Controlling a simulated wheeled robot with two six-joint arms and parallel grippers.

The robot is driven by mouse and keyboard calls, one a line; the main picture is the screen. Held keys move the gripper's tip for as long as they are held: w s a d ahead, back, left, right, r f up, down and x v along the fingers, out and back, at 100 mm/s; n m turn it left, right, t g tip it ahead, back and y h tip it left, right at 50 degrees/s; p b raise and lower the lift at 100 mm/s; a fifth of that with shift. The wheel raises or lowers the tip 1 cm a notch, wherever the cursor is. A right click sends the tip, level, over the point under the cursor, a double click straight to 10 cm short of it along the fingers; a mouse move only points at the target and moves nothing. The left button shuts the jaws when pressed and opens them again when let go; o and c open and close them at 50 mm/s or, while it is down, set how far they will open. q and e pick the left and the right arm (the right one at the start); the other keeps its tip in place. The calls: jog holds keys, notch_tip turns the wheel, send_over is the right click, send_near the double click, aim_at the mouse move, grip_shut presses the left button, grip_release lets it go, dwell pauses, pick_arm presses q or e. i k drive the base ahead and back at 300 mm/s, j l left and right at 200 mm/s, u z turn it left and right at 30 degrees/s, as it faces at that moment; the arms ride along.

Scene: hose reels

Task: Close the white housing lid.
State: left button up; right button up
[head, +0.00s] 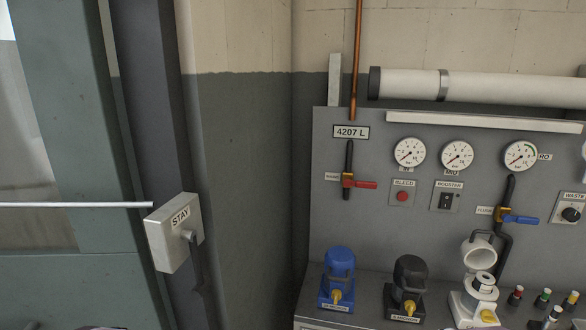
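The white housing (470,309) stands on the grey bench at the lower right, with a yellow fitting at its front. Its round white lid (478,251) is tilted up and open, with a dark handle loop behind it. A pale cylindrical part with a dark round centre (483,281) shows in the housing's open top. Neither of my grippers is in view.
A black housing (408,277) and a blue housing (340,266) stand to the left, both with their tops closed. Small bottles (543,297) stand at the right. Behind is a grey panel (330,200) with gauges and valves. A white bar (75,205) reaches toward a box marked STAY (174,233).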

aim_at(477, 254)
jog(key=z, duration=1.4)
